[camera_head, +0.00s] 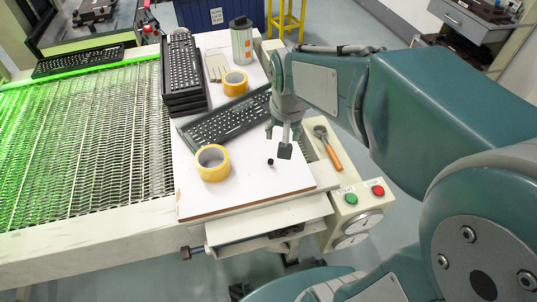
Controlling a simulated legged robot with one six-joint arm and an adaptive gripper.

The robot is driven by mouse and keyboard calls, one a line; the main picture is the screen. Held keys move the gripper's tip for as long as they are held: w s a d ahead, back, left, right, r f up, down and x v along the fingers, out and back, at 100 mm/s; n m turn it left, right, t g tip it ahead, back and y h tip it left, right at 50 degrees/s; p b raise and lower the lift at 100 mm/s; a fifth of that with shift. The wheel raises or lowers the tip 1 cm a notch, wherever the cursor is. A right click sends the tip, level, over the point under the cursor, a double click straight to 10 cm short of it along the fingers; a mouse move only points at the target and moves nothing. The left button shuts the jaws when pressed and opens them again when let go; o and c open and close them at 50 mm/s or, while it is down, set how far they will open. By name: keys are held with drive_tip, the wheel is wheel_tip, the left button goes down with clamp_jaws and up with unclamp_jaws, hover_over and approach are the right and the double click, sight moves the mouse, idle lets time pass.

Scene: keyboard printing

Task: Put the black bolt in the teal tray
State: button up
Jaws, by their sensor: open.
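The black bolt (270,162) is a small dark piece standing on the white board (240,188), to the right of the front tape roll. My gripper (284,148) is over the board, just right of and slightly behind the bolt in the picture. It is open and holds nothing that I can see. Its height above the board is hard to tell. I cannot make out a teal tray in this view; my own teal arm covers much of the right side.
A yellow tape roll (212,163) and a tilted black keyboard (228,119) lie near the bolt. Behind are stacked keyboards (183,72), another tape roll (235,83) and a can (241,42). An orange-handled tool (330,148) lies right. The board's front is clear.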

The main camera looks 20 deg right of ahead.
sight(270, 160)
drive_tip(key=w+f, duration=0.2)
drive_tip(key=f, duration=0.3)
drive_tip(key=w+f+m+g, duration=0.1)
drive_tip(key=w+f, duration=0.2)
drive_tip(key=f, duration=0.2)
drive_tip(key=w+f+m+g, duration=0.1)
drive_tip(key=w+f, duration=0.1)
drive_tip(key=f, duration=0.3)
drive_tip(key=shift+w+d+f, duration=0.1)
drive_tip(key=shift+w+f, duration=0.2)
drive_tip(key=shift+w, duration=0.05)
drive_tip(key=f, duration=0.5)
drive_tip(key=shift+w+a, duration=0.25)
drive_tip(key=shift+w, duration=0.05)
clamp_jaws()
